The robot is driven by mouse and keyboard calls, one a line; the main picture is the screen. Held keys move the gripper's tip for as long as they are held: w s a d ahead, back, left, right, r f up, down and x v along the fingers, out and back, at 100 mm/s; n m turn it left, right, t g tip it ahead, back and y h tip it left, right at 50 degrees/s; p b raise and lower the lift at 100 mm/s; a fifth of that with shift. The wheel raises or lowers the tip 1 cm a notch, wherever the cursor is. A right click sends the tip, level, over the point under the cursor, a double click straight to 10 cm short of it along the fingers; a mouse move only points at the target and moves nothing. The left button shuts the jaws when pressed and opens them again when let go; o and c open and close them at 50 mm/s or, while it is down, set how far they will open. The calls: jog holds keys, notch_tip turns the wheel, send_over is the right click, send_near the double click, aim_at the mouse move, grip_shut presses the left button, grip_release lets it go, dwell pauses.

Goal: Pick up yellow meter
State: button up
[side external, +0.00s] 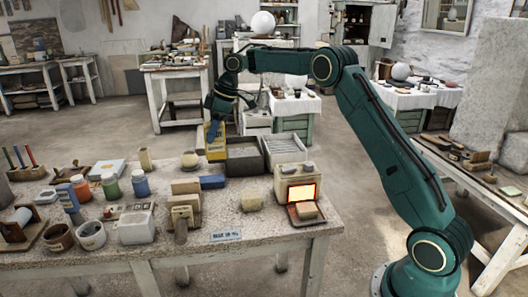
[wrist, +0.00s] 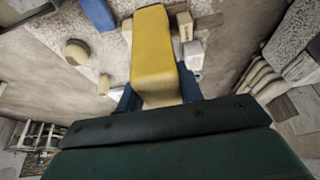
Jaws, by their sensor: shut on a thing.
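The yellow meter (side external: 216,146) is a tall yellow block near the back of the stone-topped table, at the left end of a dark grey bin. My gripper (side external: 214,128) points down from above and is shut on its upper part. In the wrist view the yellow meter (wrist: 153,50) lies between the two dark blue fingers of my gripper (wrist: 158,93). The meter looks roughly upright. I cannot tell whether its base touches the table or is just clear of it.
The dark grey bin (side external: 245,160) and a pale ribbed tray (side external: 283,150) stand to the right. A blue block (side external: 212,182) lies in front. A cream device with a lit panel (side external: 297,182) is at the front right. Bottles and jars crowd the table's left.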

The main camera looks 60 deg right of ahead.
jog(key=shift+r, duration=0.7)
jog(key=shift+s+d+f, duration=0.1)
jog(key=shift+s+d, duration=0.2)
jog(key=shift+d, duration=0.1)
jog(key=s+d+f, duration=0.3)
jog(key=s+d, duration=0.1)
jog(key=s, duration=0.4)
jog(key=s+d+f, duration=0.3)
jog(key=s+d, duration=0.1)
jog(key=s, duration=0.4)
jog(key=s+d+f, duration=0.3)
jog(key=s+d, duration=0.1)
jog(key=s, duration=0.5)
jog(key=shift+f, duration=0.2)
jog(key=shift+f, duration=2.75)
